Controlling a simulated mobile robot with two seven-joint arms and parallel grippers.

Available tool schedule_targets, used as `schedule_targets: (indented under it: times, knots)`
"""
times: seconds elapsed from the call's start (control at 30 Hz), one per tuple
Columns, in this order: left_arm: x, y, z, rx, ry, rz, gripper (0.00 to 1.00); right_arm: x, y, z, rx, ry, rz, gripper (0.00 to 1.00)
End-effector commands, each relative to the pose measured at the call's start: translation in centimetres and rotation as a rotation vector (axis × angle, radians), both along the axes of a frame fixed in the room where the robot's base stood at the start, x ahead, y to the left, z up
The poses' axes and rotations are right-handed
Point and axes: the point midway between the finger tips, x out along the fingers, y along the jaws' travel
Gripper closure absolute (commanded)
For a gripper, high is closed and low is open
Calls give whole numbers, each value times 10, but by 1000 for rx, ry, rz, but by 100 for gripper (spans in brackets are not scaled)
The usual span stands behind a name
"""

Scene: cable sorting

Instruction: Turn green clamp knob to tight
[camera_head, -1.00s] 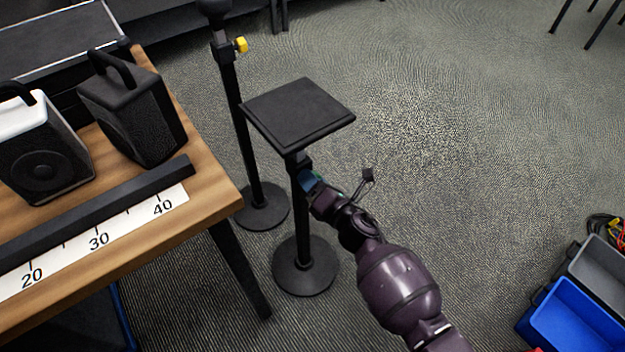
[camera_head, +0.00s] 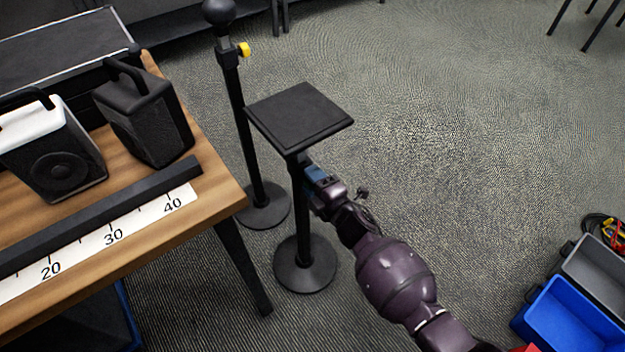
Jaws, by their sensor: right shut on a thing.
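A black stand with a square flat top plate (camera_head: 299,118) stands upright on a round base (camera_head: 305,264) in the middle of the view. My right gripper (camera_head: 312,176) is at the upper part of its post, just below the plate. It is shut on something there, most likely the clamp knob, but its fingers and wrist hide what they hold. No green shows clearly now. A second black stand behind it carries a yellow knob (camera_head: 243,49), which my gripper is apart from. My left gripper is not in view.
A wooden table (camera_head: 196,219) at the left holds a white speaker (camera_head: 22,126), a black speaker (camera_head: 150,119) and a ruler strip (camera_head: 113,237). A blue bin (camera_head: 572,322) and a grey bin (camera_head: 598,272) are at the lower right.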

Motion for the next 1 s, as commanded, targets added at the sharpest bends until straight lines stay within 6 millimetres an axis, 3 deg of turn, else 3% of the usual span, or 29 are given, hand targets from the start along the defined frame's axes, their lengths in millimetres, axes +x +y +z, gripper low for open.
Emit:
schedule_targets:
  times: [0.6, 0.63, 0.77, 1.0]
  knots:
    - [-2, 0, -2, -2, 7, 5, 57, 0, 1, 1, 39, 26, 1, 80]
    - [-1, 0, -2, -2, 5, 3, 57, 0, 1, 1, 39, 26, 1, 54]
    - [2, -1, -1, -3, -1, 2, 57, 0, 0, 1, 38, 26, 1, 35]
    - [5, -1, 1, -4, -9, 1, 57, 0, 0, 0, 37, 26, 1, 31]
